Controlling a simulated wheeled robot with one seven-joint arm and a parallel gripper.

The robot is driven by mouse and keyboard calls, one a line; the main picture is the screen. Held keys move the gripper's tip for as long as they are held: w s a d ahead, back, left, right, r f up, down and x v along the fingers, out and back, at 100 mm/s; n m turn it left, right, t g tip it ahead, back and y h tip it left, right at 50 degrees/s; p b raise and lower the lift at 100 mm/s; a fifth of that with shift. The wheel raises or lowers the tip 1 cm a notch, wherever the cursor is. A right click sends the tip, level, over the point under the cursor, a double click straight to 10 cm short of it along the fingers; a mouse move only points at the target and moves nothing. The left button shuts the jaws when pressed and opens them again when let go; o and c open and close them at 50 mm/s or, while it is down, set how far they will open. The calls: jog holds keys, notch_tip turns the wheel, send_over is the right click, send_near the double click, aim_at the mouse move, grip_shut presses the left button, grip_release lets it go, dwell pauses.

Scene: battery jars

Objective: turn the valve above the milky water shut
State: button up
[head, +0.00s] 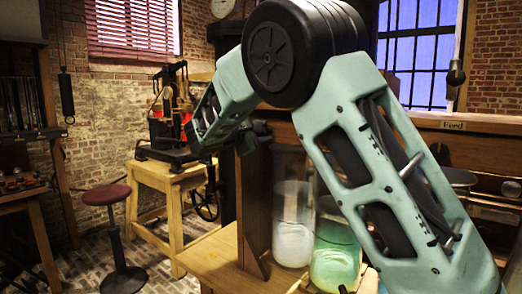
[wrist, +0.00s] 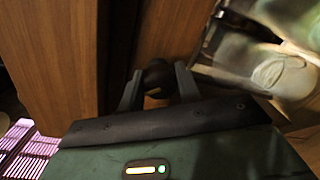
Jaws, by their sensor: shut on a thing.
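A glass jar with milky white water (head: 293,228) stands on the wooden bench in the head view. A jar with green liquid (head: 335,258) stands to its right, partly behind my arm. My gripper (head: 250,136) is beside the upper end of a dark wooden upright, left of the jars' tops. In the wrist view my gripper (wrist: 158,84) is shut on a dark round knob (wrist: 157,72) in front of brown wood. I cannot tell how far the knob, which seems to be the valve's, is turned. Blurred glass jars (wrist: 285,75) show at the upper right there.
The dark wooden upright (head: 253,205) stands close to the left of the milky jar. A wooden stand (head: 165,185) with a black and red device, and a red-topped stool (head: 106,195), are farther left.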

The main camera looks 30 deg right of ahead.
jog(key=m+b, duration=0.2)
jog(key=b, duration=0.1)
jog(key=f+m+b, duration=0.1)
jog(key=m+b, duration=0.1)
jog(key=b, duration=0.2)
jog(key=shift+t+b, duration=0.3)
jog(key=m+b, duration=0.2)
jog(key=b, duration=0.2)
jog(key=shift+r, duration=0.15)
jog(key=shift+m+b, duration=0.45)
jog(key=shift+m, duration=0.05)
jog(key=shift+r, duration=0.2)
jog(key=o, duration=1)
jog(key=shift+c, duration=0.2)
jog(key=shift+r, duration=0.2)
